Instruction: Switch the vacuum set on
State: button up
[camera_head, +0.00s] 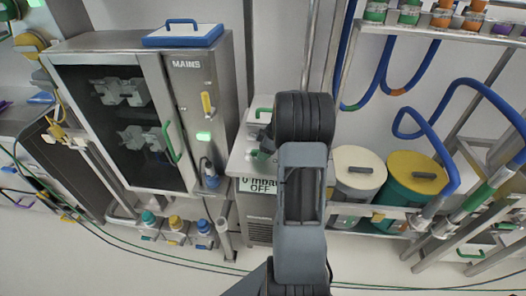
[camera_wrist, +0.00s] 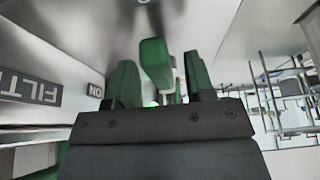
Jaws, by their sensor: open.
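The vacuum set (camera_head: 259,207) is a grey metal unit, partly hidden behind my arm in the head view. Its white display (camera_head: 260,185) reads "0 mbar OFF". In the wrist view my gripper (camera_wrist: 160,85) is open, with one dark green finger at each side. A brighter green block (camera_wrist: 155,62), which looks like a handle or lever, stands between the fingers with gaps on both sides. I cannot tell how deep it sits between them. In the head view my fingertips are hidden behind my arm.
A steel cabinet (camera_head: 128,118) marked "MAINS", with a yellow lever (camera_head: 207,104) and lit green lamp (camera_head: 204,136), stands left. A cream-lidded drum (camera_head: 358,165) and a yellow-lidded drum (camera_head: 418,172) stand right. Blue hoses (camera_head: 470,84) hang there. A "FILT" label (camera_wrist: 30,90) is close on the left.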

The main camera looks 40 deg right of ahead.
jog(key=shift+c, duration=0.3)
grip_shut()
dwell(0.3)
